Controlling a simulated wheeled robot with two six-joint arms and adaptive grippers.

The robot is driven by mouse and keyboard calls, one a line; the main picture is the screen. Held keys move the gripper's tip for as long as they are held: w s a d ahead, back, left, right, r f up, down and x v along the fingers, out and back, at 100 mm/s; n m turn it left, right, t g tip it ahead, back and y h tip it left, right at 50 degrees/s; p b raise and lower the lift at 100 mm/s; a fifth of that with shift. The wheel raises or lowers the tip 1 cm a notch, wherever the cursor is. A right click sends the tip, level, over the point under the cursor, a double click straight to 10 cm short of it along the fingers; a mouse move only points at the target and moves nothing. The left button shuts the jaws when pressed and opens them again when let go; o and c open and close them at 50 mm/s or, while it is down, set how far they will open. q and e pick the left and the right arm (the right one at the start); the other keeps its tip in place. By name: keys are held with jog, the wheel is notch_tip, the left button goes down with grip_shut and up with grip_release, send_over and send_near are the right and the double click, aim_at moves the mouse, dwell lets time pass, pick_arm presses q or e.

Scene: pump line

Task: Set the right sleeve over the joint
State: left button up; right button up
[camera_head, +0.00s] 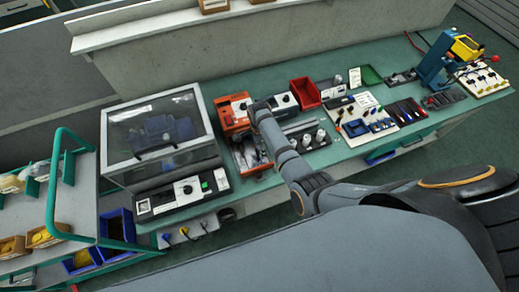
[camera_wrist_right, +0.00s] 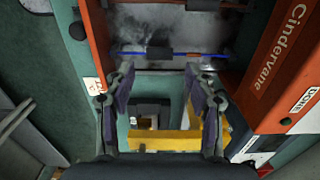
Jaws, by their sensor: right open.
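In the right wrist view, a thin line runs across the opening of an orange-red frame. A blue sleeve-like piece (camera_wrist_right: 207,54) lies on its right part and another blue piece (camera_wrist_right: 133,53) on its left part. A dark block (camera_wrist_right: 160,53) sits between them; whether it covers the joint I cannot tell. My right gripper (camera_wrist_right: 160,75) is open and empty, its two fingertips just short of the line and apart from it. In the head view my right gripper (camera_head: 258,108) is over the orange machine (camera_head: 232,112), its fingers too small to read. My left gripper is out of view.
An orange-red housing marked Cindervane (camera_wrist_right: 285,60) stands close right of the fingers. A yellow part (camera_wrist_right: 165,141) lies below them. On the green bench are a red bin (camera_head: 305,93), a clear-lidded case (camera_head: 158,135) and a tool board (camera_head: 361,118).

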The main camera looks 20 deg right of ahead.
aim_at(258, 153)
jog(key=shift+f, duration=1.7)
grip_shut()
